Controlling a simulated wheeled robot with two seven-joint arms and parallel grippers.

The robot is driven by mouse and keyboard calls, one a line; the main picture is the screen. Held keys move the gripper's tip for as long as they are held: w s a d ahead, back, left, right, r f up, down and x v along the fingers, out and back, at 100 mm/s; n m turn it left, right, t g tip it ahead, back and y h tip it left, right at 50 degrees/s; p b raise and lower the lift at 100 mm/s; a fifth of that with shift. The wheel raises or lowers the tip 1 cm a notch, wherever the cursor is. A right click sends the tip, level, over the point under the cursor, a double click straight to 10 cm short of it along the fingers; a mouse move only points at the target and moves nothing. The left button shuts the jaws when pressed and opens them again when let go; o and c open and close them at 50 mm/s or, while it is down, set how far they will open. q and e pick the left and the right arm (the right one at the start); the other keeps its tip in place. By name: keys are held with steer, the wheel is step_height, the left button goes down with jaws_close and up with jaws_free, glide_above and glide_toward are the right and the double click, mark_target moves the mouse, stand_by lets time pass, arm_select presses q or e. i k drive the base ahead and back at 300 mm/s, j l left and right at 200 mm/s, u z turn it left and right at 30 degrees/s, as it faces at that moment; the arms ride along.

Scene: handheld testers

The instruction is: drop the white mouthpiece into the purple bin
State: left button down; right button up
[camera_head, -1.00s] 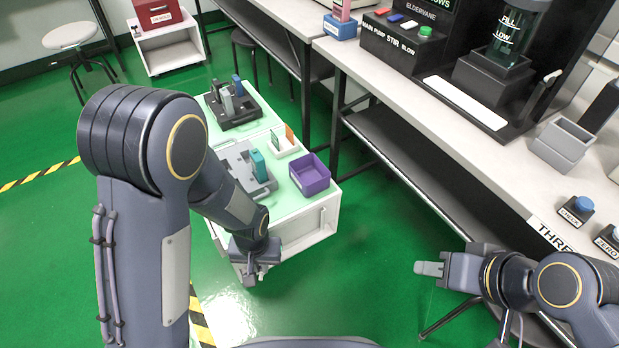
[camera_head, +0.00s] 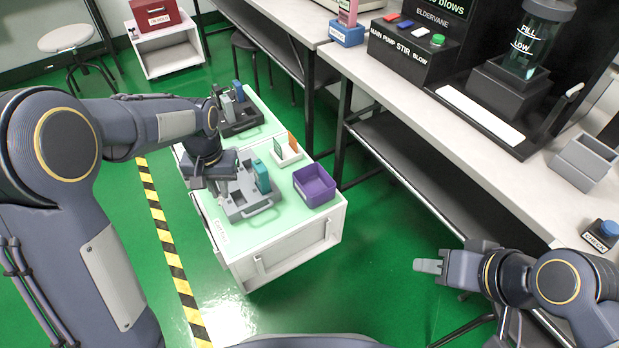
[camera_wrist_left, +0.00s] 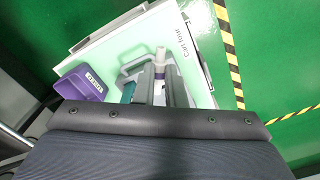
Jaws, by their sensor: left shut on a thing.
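The white mouthpiece (camera_wrist_left: 160,57), a small pale cylinder with a darker band, shows between the fingers of my left gripper (camera_wrist_left: 161,84) in the left wrist view. My left gripper is shut on it, over the grey case (camera_head: 238,203) on the cart; the head view also shows this gripper (camera_head: 217,182). I cannot tell whether the mouthpiece is clear of the case. The purple bin (camera_head: 314,186) stands on the cart to the right of the case; it also shows in the left wrist view (camera_wrist_left: 80,86). My right gripper (camera_head: 428,266) is far right, away from the cart, its finger gap not visible.
A teal device (camera_head: 262,177) stands upright in the case. A white tray with an orange card (camera_head: 292,146) is behind the bin. A second dark case (camera_head: 238,122) lies farther back. The long bench (camera_head: 420,98) runs along the right.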

mark_target(308, 191)
steer(key=i+j+z, duration=0.1)
steer(key=z, duration=0.3)
steer(key=i+j+z, duration=0.1)
steer(key=z, duration=0.3)
steer(key=i+j+z, duration=0.15)
steer(key=z, duration=0.25)
